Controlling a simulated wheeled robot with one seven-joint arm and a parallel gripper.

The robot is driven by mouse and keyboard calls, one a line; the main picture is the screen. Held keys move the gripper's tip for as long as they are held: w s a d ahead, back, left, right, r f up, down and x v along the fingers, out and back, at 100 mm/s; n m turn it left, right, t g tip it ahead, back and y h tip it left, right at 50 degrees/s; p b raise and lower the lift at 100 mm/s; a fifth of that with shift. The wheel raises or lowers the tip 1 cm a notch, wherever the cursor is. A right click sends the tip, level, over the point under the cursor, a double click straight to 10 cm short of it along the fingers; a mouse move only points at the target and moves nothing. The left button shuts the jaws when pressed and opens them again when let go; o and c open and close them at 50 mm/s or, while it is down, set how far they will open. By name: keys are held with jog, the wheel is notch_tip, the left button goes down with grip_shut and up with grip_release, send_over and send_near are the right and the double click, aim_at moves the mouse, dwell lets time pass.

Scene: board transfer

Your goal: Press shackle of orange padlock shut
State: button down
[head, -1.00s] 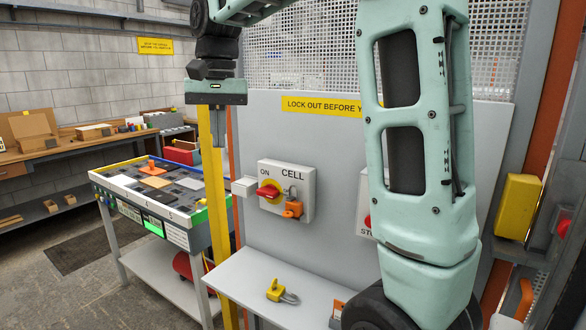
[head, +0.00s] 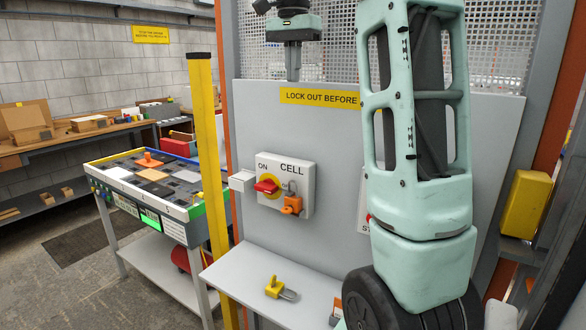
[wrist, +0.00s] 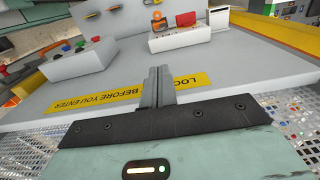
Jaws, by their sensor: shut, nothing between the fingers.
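The orange padlock (head: 291,205) hangs at the lower right of the grey CELL switch box (head: 306,190), right of the red handle (head: 266,186). Its grey shackle shows above the body; whether it is fully seated is too small to tell. In the wrist view, which is upside down, the padlock (wrist: 159,25) is small, near the top, on the CELL box (wrist: 180,42). My gripper (head: 293,78) points down in front of the panel, above the CELL box and apart from the padlock. Its fingers (wrist: 158,80) are together and empty.
A yellow padlock (head: 275,287) lies on the shelf (head: 240,268) below. A yellow post (head: 210,150) stands left of the panel. My arm hides much of the panel's right side, including part of another switch box (head: 364,210).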

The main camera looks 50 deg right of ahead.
aim_at(293, 179)
notch_tip(293, 179, down, 23)
jog(key=p, duration=0.3)
jog(key=shift+f, duration=0.1)
notch_tip(293, 179, down, 2)
jog(key=shift+f+b, duration=0.1)
jog(key=shift+b, duration=0.6)
jog(key=shift+r+p, duration=0.65)
jog(key=shift+p, duration=0.1)
notch_tip(293, 179, up, 4)
jog(key=p, duration=0.3)
jog(key=shift+p, duration=0.35)
notch_tip(293, 179, up, 19)
jog(key=b, duration=0.4)
